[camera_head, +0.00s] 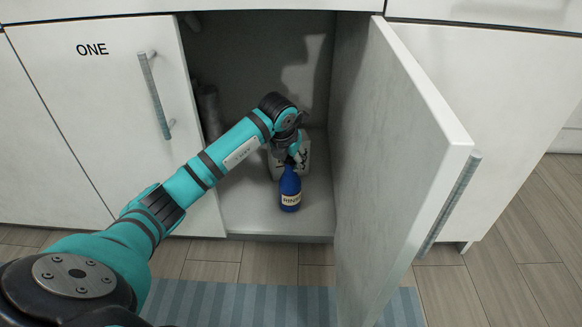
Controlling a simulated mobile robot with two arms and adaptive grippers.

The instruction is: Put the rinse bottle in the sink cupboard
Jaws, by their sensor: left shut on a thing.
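The rinse bottle (290,192) is dark blue with a pale label. It is upright inside the open sink cupboard (250,219), over the front part of the cupboard floor. My left gripper (291,158) is shut on the bottle's top; the fingers are small and partly hidden by the wrist. I cannot tell for sure whether the bottle's base touches the floor. My left arm reaches in from the lower left. My right gripper is not in view.
The cupboard's right door (400,150) stands open toward me. The left door (100,120), marked ONE, is on the left. A pale container (304,153) stands behind the bottle. A pipe (209,110) is at the back left. A striped blue mat (240,303) lies on the floor.

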